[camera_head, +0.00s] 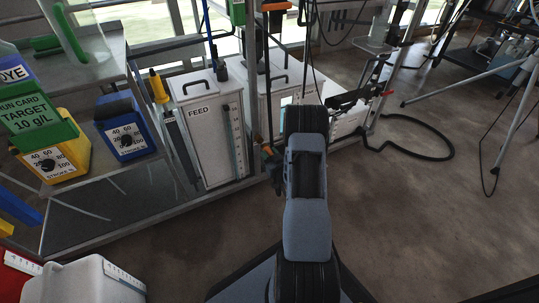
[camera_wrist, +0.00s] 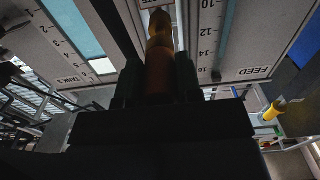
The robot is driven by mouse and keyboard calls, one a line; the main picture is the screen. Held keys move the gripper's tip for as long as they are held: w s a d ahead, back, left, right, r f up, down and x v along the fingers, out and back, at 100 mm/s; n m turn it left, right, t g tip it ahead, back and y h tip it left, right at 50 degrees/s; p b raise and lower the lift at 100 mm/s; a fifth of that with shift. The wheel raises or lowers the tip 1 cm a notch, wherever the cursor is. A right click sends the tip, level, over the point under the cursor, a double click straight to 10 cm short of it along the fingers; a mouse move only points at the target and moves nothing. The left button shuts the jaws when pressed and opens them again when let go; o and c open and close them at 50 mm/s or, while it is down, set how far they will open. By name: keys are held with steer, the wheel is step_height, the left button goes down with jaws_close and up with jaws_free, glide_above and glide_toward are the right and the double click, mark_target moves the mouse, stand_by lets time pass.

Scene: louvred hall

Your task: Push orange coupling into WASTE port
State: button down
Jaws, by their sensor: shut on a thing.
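The orange coupling (camera_wrist: 160,68) is between the two fingers of my gripper (camera_wrist: 158,85) in the wrist view, and the gripper is shut on it. Its far end points at the gap between two pale scaled panels. In the head view the orange coupling (camera_head: 267,151) shows as a small orange patch left of my arm, in front of the tanks. My arm hides most of my gripper there. I cannot read a WASTE label in either view, and cannot tell whether the coupling touches a port.
The FEED tank (camera_head: 208,128) stands left of the coupling, with a yellow coupling (camera_head: 157,87) beside it. Blue (camera_head: 124,126) and yellow (camera_head: 60,158) dial boxes sit on the left shelf. A black hose (camera_head: 440,145) loops on the floor at right. The right foreground floor is clear.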

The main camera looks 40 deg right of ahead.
mark_target(266, 150)
steer(key=shift+w, duration=0.35)
steer(key=shift+w+d+b, duration=0.2)
steer(key=shift+w+b, duration=0.25)
steer(key=shift+w, duration=0.7)
steer(key=c, duration=0.7)
jaws_free()
steer(key=shift+s, duration=0.1)
steer(key=s, duration=0.4)
steer(key=s+a, duration=0.1)
steer(key=s, duration=0.2)
